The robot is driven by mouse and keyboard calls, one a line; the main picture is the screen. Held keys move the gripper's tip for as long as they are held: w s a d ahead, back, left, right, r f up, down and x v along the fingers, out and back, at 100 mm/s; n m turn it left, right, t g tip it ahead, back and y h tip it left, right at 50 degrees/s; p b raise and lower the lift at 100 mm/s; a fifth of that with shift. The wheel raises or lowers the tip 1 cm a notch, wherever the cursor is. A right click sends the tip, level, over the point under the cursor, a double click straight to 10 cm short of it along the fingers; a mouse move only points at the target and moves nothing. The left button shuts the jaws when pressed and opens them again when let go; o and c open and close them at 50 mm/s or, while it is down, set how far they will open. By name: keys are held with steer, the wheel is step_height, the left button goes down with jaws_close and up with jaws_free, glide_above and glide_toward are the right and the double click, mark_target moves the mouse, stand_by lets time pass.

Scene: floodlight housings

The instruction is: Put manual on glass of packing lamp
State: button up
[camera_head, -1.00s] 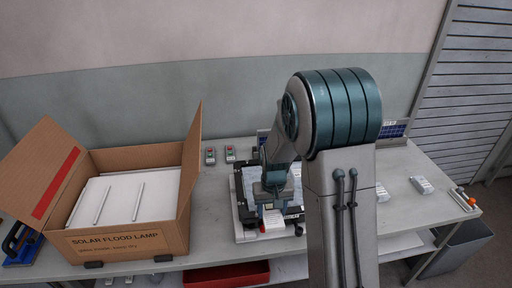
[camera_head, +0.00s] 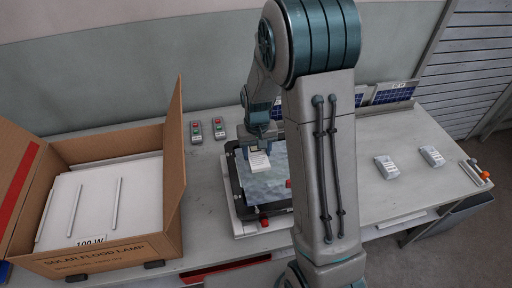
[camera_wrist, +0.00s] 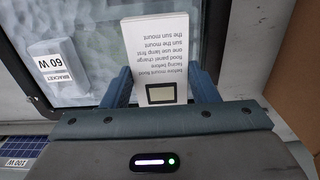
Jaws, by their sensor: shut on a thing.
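My gripper (camera_head: 258,150) is shut on the manual, a white printed booklet (camera_head: 260,162), over the back part of the lamp. In the wrist view, the manual (camera_wrist: 157,55) lies between the two blue fingers (camera_wrist: 160,88), its text upside down and a dark picture near the jaws. The lamp has a black frame (camera_head: 237,190) and a grey, rippled glass (camera_head: 264,186); the glass also shows in the wrist view (camera_wrist: 90,22). I cannot tell whether the manual touches the glass. My arm hides the lamp's right side.
An open cardboard box (camera_head: 150,247) marked SOLAR FLOOD LAMP stands at left. Two control boxes with red and green buttons (camera_head: 207,130) stand behind. A bracket bag labelled 60 W (camera_wrist: 58,68) lies beside the manual. Small grey packets (camera_head: 386,167) lie at right.

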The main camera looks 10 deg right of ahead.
mark_target(257, 154)
steer(key=shift+f+b, duration=1.85)
steer(key=shift+f, duration=0.95)
steer(key=o, duration=1.1)
steer(key=shift+c, duration=0.2)
steer(key=shift+r, duration=0.15)
step_height(257, 154, up, 14)
steer(key=shift+f+b, duration=0.2)
steer(key=shift+b, duration=0.3)
steer(key=s+r+t, duration=0.1)
steer(key=s+r, duration=0.1)
steer(key=s, duration=0.8)
steer(key=s+d+r+t, duration=0.1)
steer(key=s+r+t, duration=0.1)
steer(key=s, duration=0.7)
steer(key=shift+s+d+r, duration=0.25)
steer(key=shift+s+r, duration=0.1)
steer(key=shift+s, duration=0.05)
